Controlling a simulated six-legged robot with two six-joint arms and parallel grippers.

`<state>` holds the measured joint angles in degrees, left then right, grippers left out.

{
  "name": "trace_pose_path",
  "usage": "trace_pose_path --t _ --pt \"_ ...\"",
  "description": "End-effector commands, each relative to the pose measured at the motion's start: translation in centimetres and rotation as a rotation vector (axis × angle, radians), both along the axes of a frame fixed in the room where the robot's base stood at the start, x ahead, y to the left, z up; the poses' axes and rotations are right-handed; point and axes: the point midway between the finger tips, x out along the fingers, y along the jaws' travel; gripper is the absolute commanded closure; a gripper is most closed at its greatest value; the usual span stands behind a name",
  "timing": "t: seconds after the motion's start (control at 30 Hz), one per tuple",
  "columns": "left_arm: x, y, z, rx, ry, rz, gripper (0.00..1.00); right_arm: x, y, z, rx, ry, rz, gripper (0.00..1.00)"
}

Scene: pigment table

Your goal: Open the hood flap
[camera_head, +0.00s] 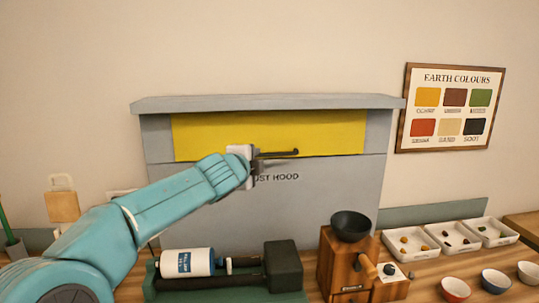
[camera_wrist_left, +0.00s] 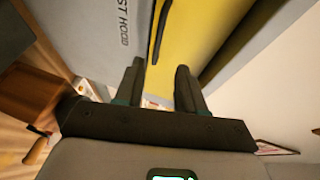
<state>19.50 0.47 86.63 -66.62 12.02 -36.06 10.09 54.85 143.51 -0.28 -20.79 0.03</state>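The grey dust hood (camera_head: 340,195) stands against the wall, with its lettering partly hidden by my arm. A yellow panel (camera_head: 290,132), which looks like the flap, spans its upper front; it also shows in the left wrist view (camera_wrist_left: 200,35). A dark bar handle (camera_head: 282,153) runs along the panel's lower edge. My left gripper (camera_head: 268,160) is in front of that edge. In the left wrist view, its two fingers (camera_wrist_left: 160,70) are apart, with the handle (camera_wrist_left: 161,30) appearing between and beyond the tips. I cannot tell whether they touch it. My right gripper is not in view.
Below the hood are a roller machine with a white cylinder (camera_head: 187,262) and a wooden mill (camera_head: 345,265) with a black bowl (camera_head: 351,226). White trays (camera_head: 412,256) and small bowls (camera_head: 455,290) stand at right. The air before the hood's right side is clear.

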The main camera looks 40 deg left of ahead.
Motion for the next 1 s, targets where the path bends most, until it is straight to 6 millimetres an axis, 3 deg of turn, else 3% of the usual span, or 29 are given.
trace_pose_path --t 0.3,0.5,0.7,1.0 --pt "6.7 3.4 -1.2 -0.002 0.004 0.0 0.61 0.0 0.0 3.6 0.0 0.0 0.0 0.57" --pt "10.1 5.1 -2.0 -0.003 0.003 -0.001 0.61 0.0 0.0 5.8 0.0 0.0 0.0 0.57" --pt "11.7 5.9 -2.6 -0.003 0.001 -0.001 0.61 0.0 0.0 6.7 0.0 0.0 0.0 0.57" --pt "11.9 6.1 -2.8 -0.003 -0.001 0.0 0.61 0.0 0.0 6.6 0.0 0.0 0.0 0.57"
